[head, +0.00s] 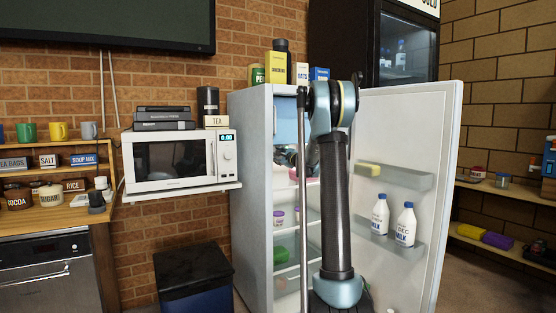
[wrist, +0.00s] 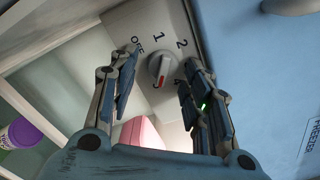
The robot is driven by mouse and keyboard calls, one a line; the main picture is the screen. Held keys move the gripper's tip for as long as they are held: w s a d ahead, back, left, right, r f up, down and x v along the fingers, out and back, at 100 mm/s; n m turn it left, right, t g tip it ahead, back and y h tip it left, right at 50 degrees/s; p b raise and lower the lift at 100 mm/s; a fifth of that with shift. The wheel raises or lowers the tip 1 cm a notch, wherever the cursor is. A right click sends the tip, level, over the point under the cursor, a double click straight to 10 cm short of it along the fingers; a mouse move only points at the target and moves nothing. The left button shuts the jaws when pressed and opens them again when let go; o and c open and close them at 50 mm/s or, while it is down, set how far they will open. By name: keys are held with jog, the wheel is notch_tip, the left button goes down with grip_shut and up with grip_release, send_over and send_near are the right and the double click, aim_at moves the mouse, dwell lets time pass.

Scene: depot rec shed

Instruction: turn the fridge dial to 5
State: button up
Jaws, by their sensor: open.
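In the wrist view, the fridge dial (wrist: 157,66) is a round grey knob with a raised grip and a red mark on its lower part. It sits on a pale panel (wrist: 130,22) marked OFF, 1 and 2, with a partly covered 4 at the lower right; I cannot make out a 5. My gripper (wrist: 160,98) is open, one finger on each side of the dial, apart from it as far as I can see. The right finger covers part of the scale. In the head view, the fridge (head: 252,190) stands open, and my arm hides the dial and gripper.
The fridge door (head: 447,150) is swung open to the right, with milk bottles (head: 405,225) on its shelf. The blue freezer door (wrist: 255,70) is right of the dial. A purple-lidded tub (wrist: 22,133) and pink item (wrist: 140,132) lie below. A microwave (head: 172,160) stands left.

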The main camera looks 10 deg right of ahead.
jog(key=v, duration=1.2)
